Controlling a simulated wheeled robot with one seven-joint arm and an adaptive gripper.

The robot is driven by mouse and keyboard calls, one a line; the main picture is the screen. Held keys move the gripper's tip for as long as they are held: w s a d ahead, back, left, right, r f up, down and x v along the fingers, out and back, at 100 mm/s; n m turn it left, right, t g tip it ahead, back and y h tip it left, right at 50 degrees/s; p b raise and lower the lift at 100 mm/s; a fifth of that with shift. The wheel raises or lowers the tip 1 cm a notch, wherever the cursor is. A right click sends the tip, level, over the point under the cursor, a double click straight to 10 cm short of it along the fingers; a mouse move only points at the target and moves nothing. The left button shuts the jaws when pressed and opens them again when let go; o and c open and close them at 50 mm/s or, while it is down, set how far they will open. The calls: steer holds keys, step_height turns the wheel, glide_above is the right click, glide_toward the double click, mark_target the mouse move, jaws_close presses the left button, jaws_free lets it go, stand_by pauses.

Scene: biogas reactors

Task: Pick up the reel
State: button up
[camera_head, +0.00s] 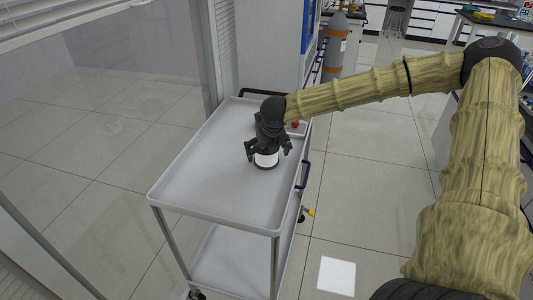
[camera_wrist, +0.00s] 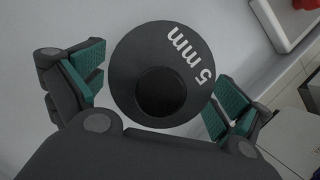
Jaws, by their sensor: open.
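The reel (camera_head: 266,161) stands upright on the grey cart top, with a white middle and a dark rim at its base. In the wrist view its dark round end (camera_wrist: 140,50) faces the camera, marked "5 mm", with a round hole in the middle. My gripper (camera_head: 268,152) is over the reel from above. In the wrist view my gripper (camera_wrist: 155,95) is open, with a green finger pad on each side of the reel and a visible gap on the right. The reel's upper part is hidden by my gripper in the head view.
The cart (camera_head: 200,165) has a raised rim, and much of its top is clear. A red object (camera_head: 295,124) lies in a small tray behind my gripper. A glass wall (camera_head: 90,110) stands to the left.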

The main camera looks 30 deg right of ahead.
steer(key=shift+w+d+f, duration=0.1)
steer(key=shift+w+f, duration=0.15)
steer(key=shift+f, duration=0.4)
steer(key=c, duration=1.2)
steer(key=shift+o, duration=0.2)
steer(key=shift+r, duration=0.15)
